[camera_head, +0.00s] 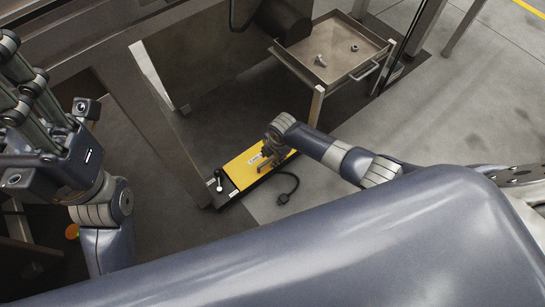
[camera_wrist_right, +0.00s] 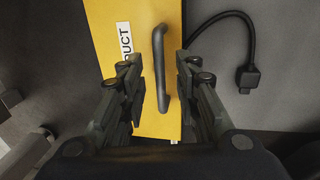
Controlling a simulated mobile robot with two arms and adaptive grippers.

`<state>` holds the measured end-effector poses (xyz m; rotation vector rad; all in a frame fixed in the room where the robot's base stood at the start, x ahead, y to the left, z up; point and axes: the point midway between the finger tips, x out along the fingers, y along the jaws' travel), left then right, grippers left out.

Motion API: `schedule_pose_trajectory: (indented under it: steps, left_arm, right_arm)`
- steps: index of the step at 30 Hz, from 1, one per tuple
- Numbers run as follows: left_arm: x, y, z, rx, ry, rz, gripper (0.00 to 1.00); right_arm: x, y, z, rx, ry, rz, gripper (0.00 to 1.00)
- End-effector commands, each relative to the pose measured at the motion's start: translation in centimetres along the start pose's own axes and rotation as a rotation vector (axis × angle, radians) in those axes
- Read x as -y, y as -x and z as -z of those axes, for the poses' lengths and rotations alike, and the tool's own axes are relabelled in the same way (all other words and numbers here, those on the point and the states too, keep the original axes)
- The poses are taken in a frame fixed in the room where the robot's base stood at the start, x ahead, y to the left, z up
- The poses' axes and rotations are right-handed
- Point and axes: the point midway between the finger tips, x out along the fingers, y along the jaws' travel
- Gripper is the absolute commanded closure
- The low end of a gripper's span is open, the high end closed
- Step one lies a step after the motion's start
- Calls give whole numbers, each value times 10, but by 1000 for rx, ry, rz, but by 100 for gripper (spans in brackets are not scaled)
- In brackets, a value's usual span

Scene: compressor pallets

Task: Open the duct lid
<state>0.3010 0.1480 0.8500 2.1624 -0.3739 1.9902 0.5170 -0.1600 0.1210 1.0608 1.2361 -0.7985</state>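The yellow duct lid (camera_head: 241,171) lies flat at floor level in the middle of the head view. In the right wrist view the lid (camera_wrist_right: 112,60) carries a white label ending in "DUCT" and a dark curved handle (camera_wrist_right: 159,70). My right gripper (camera_wrist_right: 162,82) is open, with one finger on each side of the handle and a gap visible on both sides. In the head view the right gripper (camera_head: 267,158) is over the lid and covers part of it. My left gripper (camera_head: 45,115) is at the left edge, away from the lid, its fingers pointing up.
A black cable with a plug (camera_head: 283,198) lies on the floor beside the lid. A metal tray cart (camera_head: 325,84) with small metal parts stands behind it. A dark frame post (camera_head: 150,130) rises left of the lid. Open floor (camera_head: 450,110) lies to the right.

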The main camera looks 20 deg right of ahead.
Motion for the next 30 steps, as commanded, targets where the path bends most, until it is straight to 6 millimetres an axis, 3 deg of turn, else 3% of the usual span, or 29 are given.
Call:
schedule_pose_trajectory:
  steps: [8, 9, 13, 30]
  left_arm:
    - [0, -1, 0, -3, 0, -1, 60]
    - [0, -1, 0, -3, 0, -1, 60]
    - [0, -1, 0, -4, 0, -1, 60]
    - [0, -2, 0, -5, 0, -1, 60]
  right_arm:
    - [0, -1, 0, 0, 0, 0, 70]
    - [0, -1, 0, 0, 0, 0, 72]
    - [0, -1, 0, 0, 0, 0, 100]
    - [-5, 9, 0, 1, -1, 86, 100]
